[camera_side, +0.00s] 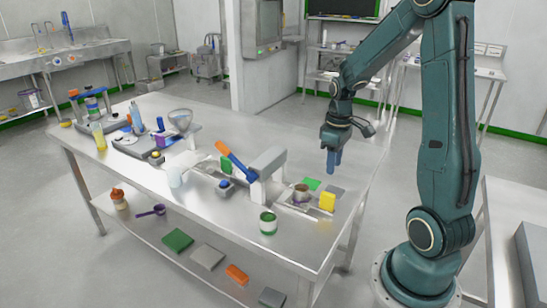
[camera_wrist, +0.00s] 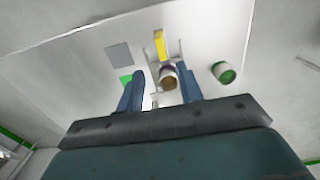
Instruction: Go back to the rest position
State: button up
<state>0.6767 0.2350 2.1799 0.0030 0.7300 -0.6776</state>
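My gripper (camera_side: 332,171) hangs fingers down above the right end of the steel bench (camera_side: 235,112), clear of its surface. In the wrist view my gripper (camera_wrist: 162,74) has its two blue fingers spread apart, with nothing held between them. A small brownish cup (camera_side: 301,193) stands on the bench below; in the wrist view the cup (camera_wrist: 169,80) shows in the gap between the fingers, farther off. A yellow block (camera_side: 327,202) stands close beside it. No marker of a rest position shows.
A green pad (camera_side: 311,184) and a grey pad (camera_side: 336,190) lie near the cup. A green-and-white cup (camera_side: 268,223) stands at the front edge. A grey press-like device with an orange handle (camera_side: 230,155) is left of my gripper. The bench behind it is bare.

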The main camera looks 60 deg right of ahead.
jog(key=s+a+r+t, duration=0.2)
jog(key=s+a+r, duration=0.2)
jog(key=a+r, duration=0.3)
jog(key=s+a+r+t, duration=0.3)
jog(key=s+a+r, duration=0.2)
jog(key=a, duration=0.9)
notch_tip(320, 180, up, 3)
jog(key=shift+a+f+t, duration=0.1)
jog(key=shift+a+t, duration=0.15)
jog(key=shift+t, duration=0.05)
